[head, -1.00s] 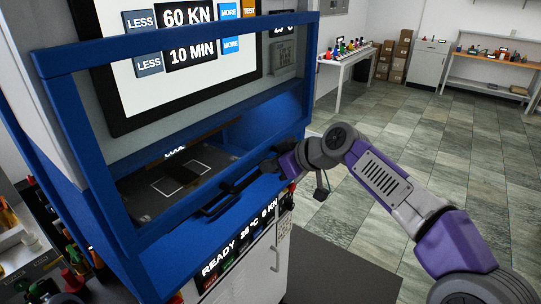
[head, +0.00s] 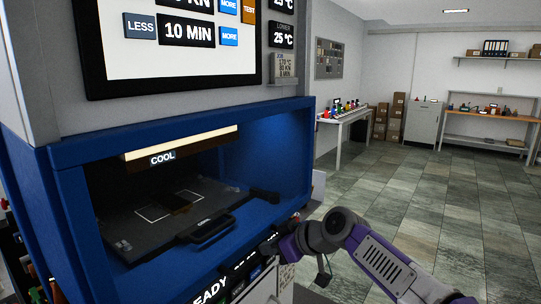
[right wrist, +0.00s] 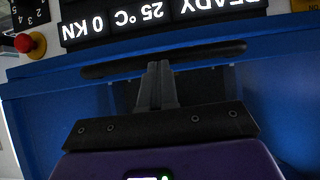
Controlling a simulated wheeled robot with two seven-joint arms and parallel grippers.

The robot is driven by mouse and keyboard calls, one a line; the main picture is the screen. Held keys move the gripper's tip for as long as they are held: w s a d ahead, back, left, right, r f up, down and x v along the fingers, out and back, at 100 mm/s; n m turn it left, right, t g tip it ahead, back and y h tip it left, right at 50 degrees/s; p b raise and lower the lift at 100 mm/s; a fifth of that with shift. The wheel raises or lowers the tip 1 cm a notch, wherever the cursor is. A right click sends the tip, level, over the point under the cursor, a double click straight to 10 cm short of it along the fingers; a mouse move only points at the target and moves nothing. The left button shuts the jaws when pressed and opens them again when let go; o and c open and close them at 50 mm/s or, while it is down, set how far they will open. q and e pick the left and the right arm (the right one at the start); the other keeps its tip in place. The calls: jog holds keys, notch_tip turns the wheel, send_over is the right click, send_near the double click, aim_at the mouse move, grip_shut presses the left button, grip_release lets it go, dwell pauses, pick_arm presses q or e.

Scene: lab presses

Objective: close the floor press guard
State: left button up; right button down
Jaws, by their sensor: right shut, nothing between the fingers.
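The floor press is a large blue and grey machine. My right gripper (head: 268,246) is at the front lower edge of the press. In the right wrist view, its shut, empty fingers (right wrist: 158,70) meet or nearly meet a dark horizontal bar handle (right wrist: 215,52) on the blue front; contact cannot be told. My left gripper is out of view.
Inside the opening are a dark platen (head: 130,235) with its own handle (head: 207,230) and a "COOL" label. A red button (right wrist: 28,43) sits beside the READY display (right wrist: 150,22). The tiled floor (head: 400,190) at right is clear.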

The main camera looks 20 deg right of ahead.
jog(key=shift+f, duration=0.2)
dwell(0.3)
jog(key=w+a+r+p+v, duration=0.15)
jog(key=p+v, duration=0.25)
jog(key=v, duration=0.9)
jog(key=w+a+f+m+g+h, duration=0.1)
jog(key=w+f+m+g, duration=0.15)
jog(key=f, duration=1.45)
jog(key=w+a+f+m+g+h, duration=0.1)
jog(key=w+a+f+m, duration=0.2)
jog(key=f, duration=1.4)
jog(key=s+a+f+m+g, duration=0.1)
jog(key=s+f, duration=0.4)
jog(key=f, duration=0.3)
jog(key=s+a+f+m+g, duration=0.2)
jog(key=s+f, duration=0.2)
jog(key=f, duration=0.4)
jog(key=s+a+f+m+g, duration=0.1)
jog(key=s+a+f, duration=0.1)
jog(key=s+f, duration=0.3)
jog(key=s+a+f+m, duration=0.1)
jog(key=s+a+f, duration=0.2)
jog(key=s, duration=0.8)
notch_tip(320, 180, down, 2)
jog(key=shift+s+f+g+h, duration=0.2)
jog(key=shift+g+h, duration=0.1)
jog(key=shift+g, duration=0.05)
